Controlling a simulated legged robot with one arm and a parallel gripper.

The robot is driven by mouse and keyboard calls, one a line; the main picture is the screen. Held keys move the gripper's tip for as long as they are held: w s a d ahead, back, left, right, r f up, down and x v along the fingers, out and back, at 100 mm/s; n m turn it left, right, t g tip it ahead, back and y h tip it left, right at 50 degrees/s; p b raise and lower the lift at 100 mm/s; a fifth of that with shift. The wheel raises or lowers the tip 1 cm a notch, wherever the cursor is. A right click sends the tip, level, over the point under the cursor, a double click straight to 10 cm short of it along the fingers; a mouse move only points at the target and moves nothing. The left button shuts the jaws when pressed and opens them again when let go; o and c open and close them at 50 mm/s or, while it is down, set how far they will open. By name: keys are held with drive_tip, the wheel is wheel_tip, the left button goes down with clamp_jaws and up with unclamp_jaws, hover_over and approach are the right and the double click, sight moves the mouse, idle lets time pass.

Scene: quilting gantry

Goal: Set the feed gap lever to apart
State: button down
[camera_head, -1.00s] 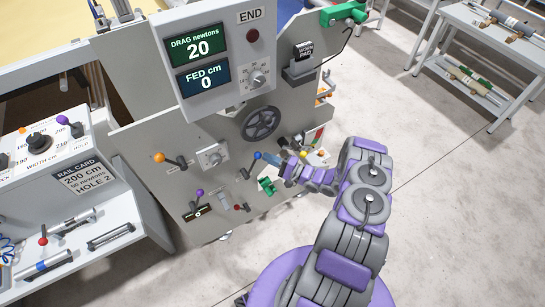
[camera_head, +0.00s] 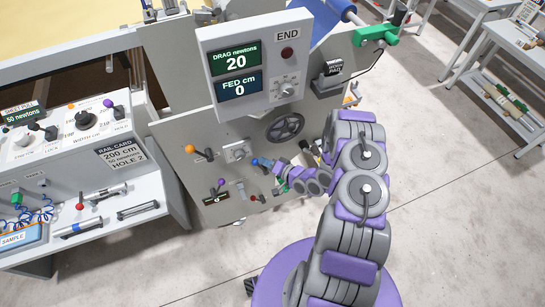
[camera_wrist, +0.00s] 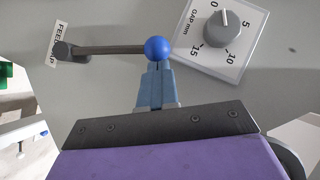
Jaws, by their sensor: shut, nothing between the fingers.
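The feed gap lever shows in the wrist view as a dark arm (camera_wrist: 110,49) with a blue ball (camera_wrist: 157,49) at its right end. Its pivot is at the left, on a label partly covered by it. In the head view the blue ball (camera_head: 256,161) is on the grey machine panel. My gripper (camera_wrist: 155,75) is shut and empty, its blue-grey fingertips right at the ball; I cannot tell whether they touch it. In the head view my gripper (camera_head: 267,164) comes to the ball from the right.
A gap dial (camera_wrist: 222,32) is beside the ball. Around the lever are an orange-ball lever (camera_head: 190,149), a purple-ball lever (camera_head: 221,182), a handwheel (camera_head: 285,128) and a red knob (camera_head: 253,198). The display above reads drag 20, fed 0. Open floor lies at the right.

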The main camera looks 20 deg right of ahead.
drive_tip(key=shift+s+a+f+n+p, duration=0.15)
drive_tip(key=shift+a+p, duration=0.2)
drive_tip(key=shift+a, duration=0.3)
drive_tip(key=shift+w+a+f+n+p, duration=0.15)
drive_tip(key=shift+a+p, duration=0.15)
drive_tip(key=shift+a, duration=0.3)
drive_tip(key=shift+s+a, duration=0.1)
drive_tip(key=shift+s, duration=0.05)
drive_tip(key=shift+s+a, duration=0.1)
